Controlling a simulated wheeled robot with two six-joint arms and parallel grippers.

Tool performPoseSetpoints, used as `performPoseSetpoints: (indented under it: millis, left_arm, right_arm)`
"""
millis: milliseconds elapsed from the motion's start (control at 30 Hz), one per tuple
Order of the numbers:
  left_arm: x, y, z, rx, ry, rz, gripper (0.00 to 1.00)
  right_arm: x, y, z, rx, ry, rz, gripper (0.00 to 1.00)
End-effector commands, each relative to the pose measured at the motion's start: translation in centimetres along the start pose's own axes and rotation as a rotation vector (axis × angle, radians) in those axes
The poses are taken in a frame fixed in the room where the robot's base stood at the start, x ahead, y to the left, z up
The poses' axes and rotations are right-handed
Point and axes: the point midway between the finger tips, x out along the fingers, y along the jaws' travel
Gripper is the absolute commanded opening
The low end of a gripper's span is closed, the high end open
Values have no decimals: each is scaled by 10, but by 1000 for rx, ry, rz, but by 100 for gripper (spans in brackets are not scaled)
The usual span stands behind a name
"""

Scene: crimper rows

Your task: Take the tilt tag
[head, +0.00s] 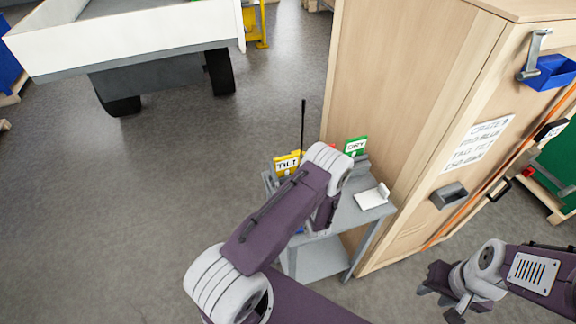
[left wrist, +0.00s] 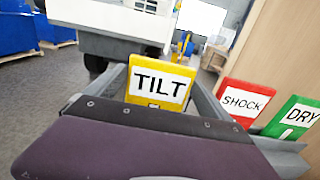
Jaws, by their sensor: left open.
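The yellow tilt tag (head: 287,164) stands upright at the back left of a small grey cart and reads TILT. It also shows in the left wrist view (left wrist: 158,84), between the two fingers of my left gripper (left wrist: 160,76). That gripper is open, with a finger on each side of the tag; I cannot tell whether either touches it. In the head view my left arm hides most of this gripper. My right gripper (head: 438,297) is at the lower right, away from the cart, with its fingers apart and nothing between them.
A red SHOCK tag (left wrist: 242,102) and a green DRY tag (left wrist: 294,121) stand to the right of the tilt tag. A tall wooden crate (head: 408,100) stands close on the right. Open floor lies left.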

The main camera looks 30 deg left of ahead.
Motion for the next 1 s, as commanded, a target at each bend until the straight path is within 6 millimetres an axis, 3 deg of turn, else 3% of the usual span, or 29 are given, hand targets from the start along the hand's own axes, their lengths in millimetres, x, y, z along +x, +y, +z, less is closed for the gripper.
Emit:
performPoseSetpoints:
  millis: [133,167,300,400,567,1000]
  left_arm:
    - [0,0,0,0,0,0,93]
    - [0,0,0,0,0,0,87]
    - [0,0,0,0,0,0,48]
    - [0,0,0,0,-1,0,24]
    - [0,0,6,-1,-1,0,24]
    - [0,0,50,-1,-1,0,24]
  right_arm:
    - [0,0,0,0,0,0,36]
    - [0,0,0,0,0,0,36]
    - [0,0,0,0,0,0,36]
    - [0,0,0,0,0,0,36]
    - [-5,0,0,0,0,0,36]
    - [-38,-1,-4,0,0,0,36]
